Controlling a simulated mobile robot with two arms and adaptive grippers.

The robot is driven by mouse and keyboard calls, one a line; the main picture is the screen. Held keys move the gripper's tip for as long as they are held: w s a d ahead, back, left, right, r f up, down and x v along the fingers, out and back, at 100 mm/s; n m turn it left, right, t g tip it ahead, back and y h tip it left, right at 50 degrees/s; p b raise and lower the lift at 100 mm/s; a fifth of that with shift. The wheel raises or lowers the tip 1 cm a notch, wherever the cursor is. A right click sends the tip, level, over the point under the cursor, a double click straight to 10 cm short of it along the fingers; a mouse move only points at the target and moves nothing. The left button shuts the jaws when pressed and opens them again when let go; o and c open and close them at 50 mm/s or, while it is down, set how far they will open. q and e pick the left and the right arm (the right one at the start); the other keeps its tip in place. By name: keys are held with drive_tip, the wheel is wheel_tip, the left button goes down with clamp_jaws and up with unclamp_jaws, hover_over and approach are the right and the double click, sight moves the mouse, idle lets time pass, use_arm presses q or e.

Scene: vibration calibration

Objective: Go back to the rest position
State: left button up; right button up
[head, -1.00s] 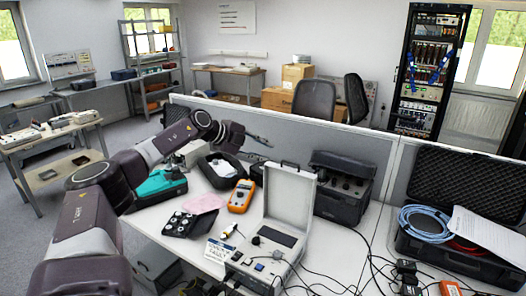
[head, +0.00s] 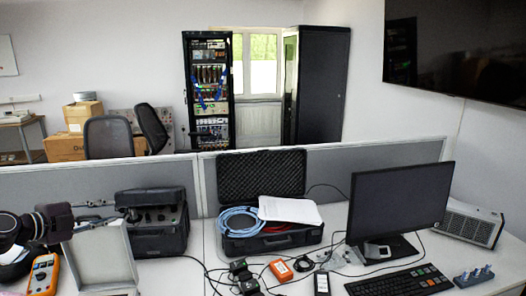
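My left gripper (head: 108,212) is at the left of the head view, in front of the grey partition. Its two thin fingers point right and stand apart, with nothing visible between them. It is above and behind the raised lid of a light grey instrument case (head: 102,257), near a black equipment case (head: 152,222). I cannot tell whether it touches either. My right gripper is not in view.
An orange multimeter (head: 43,273) lies at the lower left. An open black case (head: 262,163) holds blue cable (head: 240,222) and paper (head: 290,209). A monitor (head: 400,208) and keyboard (head: 400,284) stand on the right. Loose cables cross the desk.

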use_arm(q)
drive_tip(key=w+d+f+n+t+h, duration=0.1)
drive_tip(key=d+f, duration=0.1)
drive_tip(key=d, duration=0.7)
drive_tip(key=d+f+n+t+h, duration=0.1)
drive_tip(key=d+f+t, duration=0.15)
drive_tip(key=d, duration=0.75)
drive_tip(key=s+d+f+n+y, duration=0.3)
drive_tip(key=s+d+f+n, duration=0.2)
drive_tip(key=d+n, duration=0.1)
drive_tip(key=s+f+n+g+y, duration=0.6)
drive_tip(key=s+f, duration=0.8)
drive_tip(key=s, duration=0.5)
drive_tip(key=s+d+f+n+g+h, duration=0.1)
drive_tip(key=s+f+n+g, duration=0.15)
drive_tip(key=s, duration=0.85)
drive_tip(key=s+d+f+n+g+h, duration=0.1)
drive_tip(key=s+f+g, duration=0.3)
drive_tip(key=s, duration=0.7)
wheel_tip(320, 180, down, 29)
drive_tip(key=s+g+b, duration=0.2)
drive_tip(key=s+a+f+b, duration=0.2)
drive_tip(key=s+a+f, duration=0.1)
drive_tip(key=s+f, duration=1.3)
drive_tip(key=shift+s+f+m+g, duration=0.25)
drive_tip(key=shift+s+m+g, duration=0.1)
drive_tip(key=shift+s+g, duration=0.05)
drive_tip(key=shift+a, duration=0.1)
